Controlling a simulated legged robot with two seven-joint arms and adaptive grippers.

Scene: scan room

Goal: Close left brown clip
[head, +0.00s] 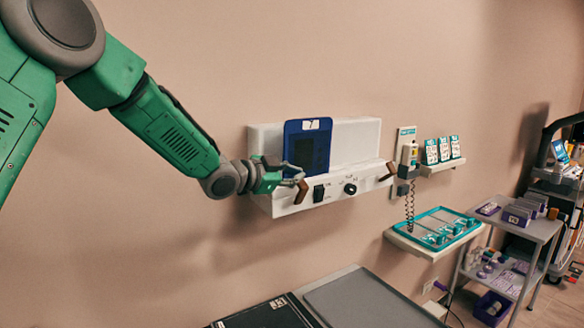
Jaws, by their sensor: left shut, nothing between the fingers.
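The white wall box (349,142) has two brown clips on its front. The left brown clip (301,191) sits at the box's lower left and slants. The right brown clip (388,171) sticks out at the box's right end. My left gripper (298,178) is shut and empty. Its fingertips are right at the left clip, overlapping its upper end in the head view; I cannot tell if they touch. A dark blue panel (307,147) stands on the box just behind the gripper. My right gripper is not in view.
A black switch (319,193) and a round knob (350,189) are on the box front between the clips. A wall handset (409,153) with a coiled cord hangs to the right, above a teal tray (433,228). A grey cart (528,225) stands farther right.

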